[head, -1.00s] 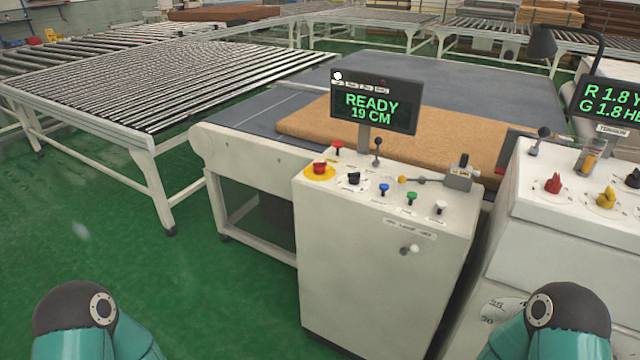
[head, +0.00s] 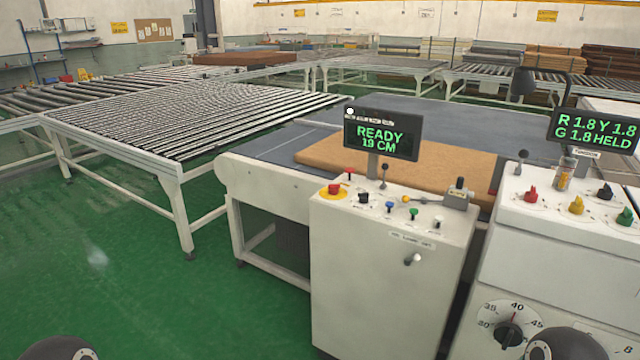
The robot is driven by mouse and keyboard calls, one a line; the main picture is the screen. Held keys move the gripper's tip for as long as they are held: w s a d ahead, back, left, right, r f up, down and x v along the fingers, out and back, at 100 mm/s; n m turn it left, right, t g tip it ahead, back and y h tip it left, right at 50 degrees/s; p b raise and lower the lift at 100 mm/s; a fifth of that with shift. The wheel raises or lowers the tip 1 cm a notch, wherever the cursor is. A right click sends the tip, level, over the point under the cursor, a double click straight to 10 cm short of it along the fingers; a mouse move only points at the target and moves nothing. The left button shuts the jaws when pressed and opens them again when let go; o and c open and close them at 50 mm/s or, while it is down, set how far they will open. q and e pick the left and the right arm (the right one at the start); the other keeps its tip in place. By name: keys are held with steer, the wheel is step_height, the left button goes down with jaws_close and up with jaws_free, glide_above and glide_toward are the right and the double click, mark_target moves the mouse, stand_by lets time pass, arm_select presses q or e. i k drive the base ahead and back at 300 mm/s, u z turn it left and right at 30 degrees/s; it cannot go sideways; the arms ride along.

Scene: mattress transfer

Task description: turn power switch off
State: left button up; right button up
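The white control console (head: 385,285) stands in the middle, with its controls on the sloped top. A black rotary knob (head: 364,198) sits beside a red emergency button on a yellow disc (head: 334,190). Its label is too small to read, so I cannot tell whether it is the power switch. A small lever with a pale ball tip (head: 412,260) is on the console's front face under a label strip. The console's screen (head: 382,136) reads "READY 19 CM". Neither gripper is in view; only rounded parts of my arms show at the bottom edge.
A second white console (head: 550,260) stands at the right with red, yellow, black and green knobs and a numbered dial (head: 509,334). Behind the consoles lies a brown mattress (head: 440,170) on a grey bed. A roller conveyor (head: 190,120) is at left. Green floor (head: 130,290) is clear at front left.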

mark_target(333, 189)
steer(key=u, duration=0.45)
steer(key=i, duration=1.65)
steer(key=z, duration=0.6)
steer(key=i, duration=0.3)
steer(key=z, duration=0.3)
steer(key=k, duration=0.9)
steer(key=z, duration=0.15)
steer(key=i, duration=0.9)
steer(key=u, duration=0.05)
